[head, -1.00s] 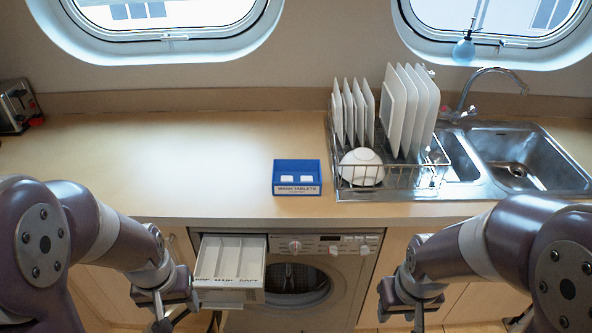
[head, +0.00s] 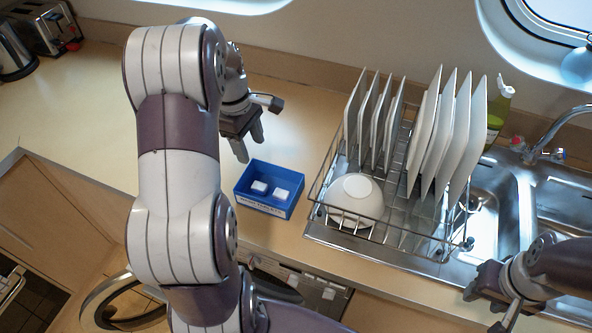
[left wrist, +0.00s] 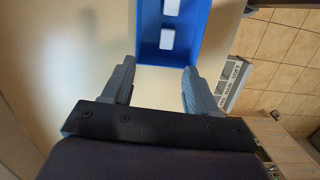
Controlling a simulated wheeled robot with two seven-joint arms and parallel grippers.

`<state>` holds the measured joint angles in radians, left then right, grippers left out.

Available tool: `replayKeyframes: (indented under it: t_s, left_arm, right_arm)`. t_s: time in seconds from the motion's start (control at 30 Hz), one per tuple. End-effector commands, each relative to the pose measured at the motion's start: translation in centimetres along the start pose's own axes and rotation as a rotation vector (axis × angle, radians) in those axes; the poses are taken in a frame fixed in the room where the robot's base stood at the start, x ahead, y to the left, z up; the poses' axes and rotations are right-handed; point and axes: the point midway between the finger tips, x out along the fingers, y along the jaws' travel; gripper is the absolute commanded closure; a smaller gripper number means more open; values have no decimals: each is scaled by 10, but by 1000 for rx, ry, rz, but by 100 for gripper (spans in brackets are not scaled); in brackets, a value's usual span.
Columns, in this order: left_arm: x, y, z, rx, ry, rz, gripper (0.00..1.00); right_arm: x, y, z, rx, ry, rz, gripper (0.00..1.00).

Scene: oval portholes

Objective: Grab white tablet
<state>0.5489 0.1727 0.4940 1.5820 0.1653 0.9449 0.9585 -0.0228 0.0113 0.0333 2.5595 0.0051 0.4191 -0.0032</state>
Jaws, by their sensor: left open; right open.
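Two white tablets lie apart in a small open blue box on the counter: a left tablet (head: 259,187) and a right tablet (head: 281,194). The blue box (head: 243,197) and both tablets also show in the left wrist view, the nearer tablet (left wrist: 167,39) and the farther tablet (left wrist: 171,7). My left gripper (head: 251,148) is open and empty, above the counter just behind and left of the box. In the left wrist view its fingers (left wrist: 152,80) point toward the box's near edge. My right gripper (head: 483,304) is open at the lower right, far from the box.
A wire dish rack (head: 405,226) with plates and an upturned white bowl (head: 354,198) stands right of the box. The sink (head: 500,205) is beyond it. A toaster (head: 45,25) stands at far left. The counter left of the box is clear.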

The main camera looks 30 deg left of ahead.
Motion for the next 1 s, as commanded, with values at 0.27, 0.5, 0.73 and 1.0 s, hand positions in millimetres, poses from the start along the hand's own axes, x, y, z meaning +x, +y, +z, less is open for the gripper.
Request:
replayKeyframes:
  t_s: [0.27,0.5,0.73,1.0]
  left_arm:
    - [36,-4,3,-76,-13,-19,42]
    - [74,-4,4,-74,-11,-18,42]
    - [113,-2,6,-73,-12,-19,42]
    - [128,-1,5,-72,-9,-15,42]
  right_arm:
    - [18,0,3,0,-2,0,57]
    - [10,0,1,0,0,0,57]
    - [0,0,0,0,0,0,57]
    - [0,0,0,0,0,0,57]
